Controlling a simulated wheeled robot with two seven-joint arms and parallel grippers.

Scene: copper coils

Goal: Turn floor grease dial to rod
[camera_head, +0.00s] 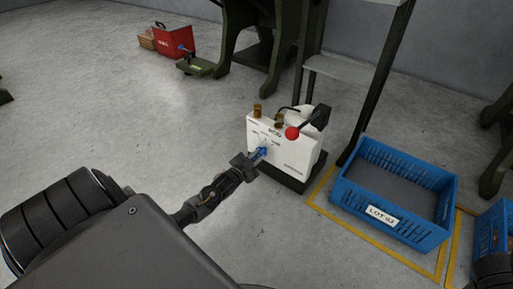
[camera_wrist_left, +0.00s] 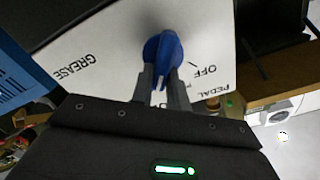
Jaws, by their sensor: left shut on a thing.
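The grease dial is a blue knob (camera_head: 263,152) on the front face of a white box (camera_head: 288,153) that stands low on the floor. My left gripper (camera_head: 253,160) reaches it from the lower left and is shut on it. In the left wrist view the blue knob (camera_wrist_left: 163,54) sits between the two fingers (camera_wrist_left: 163,85). The white panel (camera_wrist_left: 110,60) shows upside-down words GREASE, OFF and PEDAL; another word is mostly hidden behind the fingers. I cannot tell which label the knob points to.
A lever with a red ball (camera_head: 292,133) and brass fittings (camera_head: 257,110) top the box. A blue crate (camera_head: 431,233) labelled LOT stands to its right inside yellow floor lines. Dark metal legs (camera_head: 377,90) rise behind. A dark part at the lower right edge is unclear.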

